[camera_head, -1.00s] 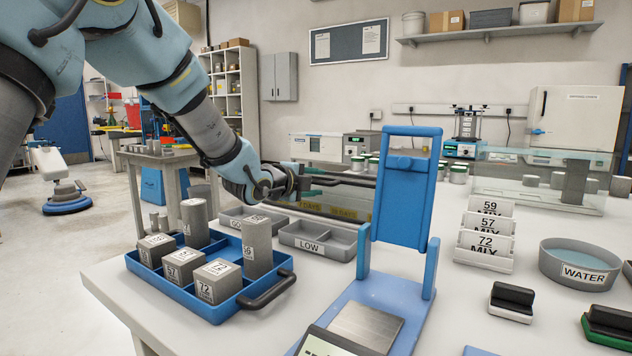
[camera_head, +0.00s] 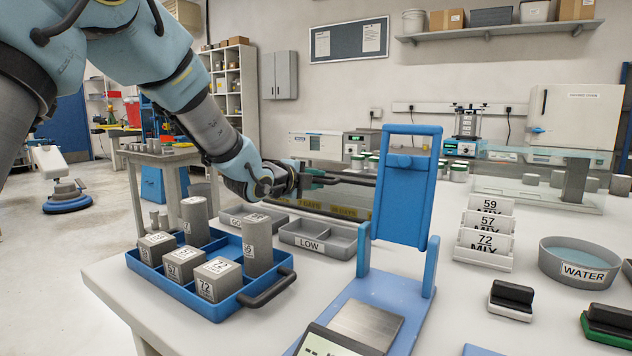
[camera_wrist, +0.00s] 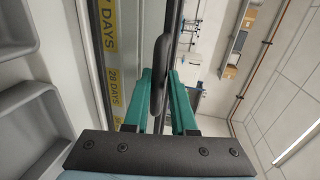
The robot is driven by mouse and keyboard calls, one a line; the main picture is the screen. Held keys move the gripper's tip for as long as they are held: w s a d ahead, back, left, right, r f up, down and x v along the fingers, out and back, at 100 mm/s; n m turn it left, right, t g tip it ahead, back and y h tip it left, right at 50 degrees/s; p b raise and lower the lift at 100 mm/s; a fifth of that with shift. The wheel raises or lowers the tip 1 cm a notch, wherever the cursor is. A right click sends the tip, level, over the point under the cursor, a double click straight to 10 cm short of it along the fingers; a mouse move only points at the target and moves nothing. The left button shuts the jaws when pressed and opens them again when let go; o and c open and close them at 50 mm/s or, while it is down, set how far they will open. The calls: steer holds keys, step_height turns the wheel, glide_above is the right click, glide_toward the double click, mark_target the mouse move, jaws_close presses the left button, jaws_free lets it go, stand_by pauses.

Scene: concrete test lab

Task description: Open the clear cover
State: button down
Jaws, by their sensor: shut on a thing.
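The clear cover belongs to a long bin (camera_head: 340,212) with yellow day labels, behind the blue stand. A dark bar handle (camera_head: 350,180) runs along it at the front. My gripper (camera_head: 326,180) reaches in from the left and is shut on this handle. In the wrist view the green fingers (camera_wrist: 168,92) close on either side of the dark handle (camera_wrist: 163,50), with the yellow labels (camera_wrist: 112,75) to the left. The blue stand hides the right part of the bin. The clear pane itself is hard to make out, so I cannot tell how far it is raised.
A blue stand (camera_head: 405,185) rises close to the right of my gripper. Below my arm are a blue tray (camera_head: 200,303) holding several grey samples and a grey LOW tray (camera_head: 318,240). A water bowl (camera_head: 580,264) and card rack (camera_head: 484,258) stand at right.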

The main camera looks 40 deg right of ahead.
mark_target(323, 190)
steer(key=shift+a+f, duration=0.15)
steer(key=shift+f, duration=0.4)
stand_by(0.4)
steer(key=shift+a+f+b, duration=0.25)
steer(key=shift+b, duration=0.45)
steer(key=shift+s+a+f+b, duration=0.2)
steer(key=shift+a+f+b, duration=0.25)
steer(key=shift+b, duration=0.6)
steer(key=shift+s+a+r+b, duration=0.1)
steer(key=shift+a+b, duration=0.25)
steer(key=c, duration=0.8)
jaws_free()
steer(key=shift+c, duration=0.2)
steer(key=shift+r, duration=0.15)
steer(key=shift+r, duration=0.1)
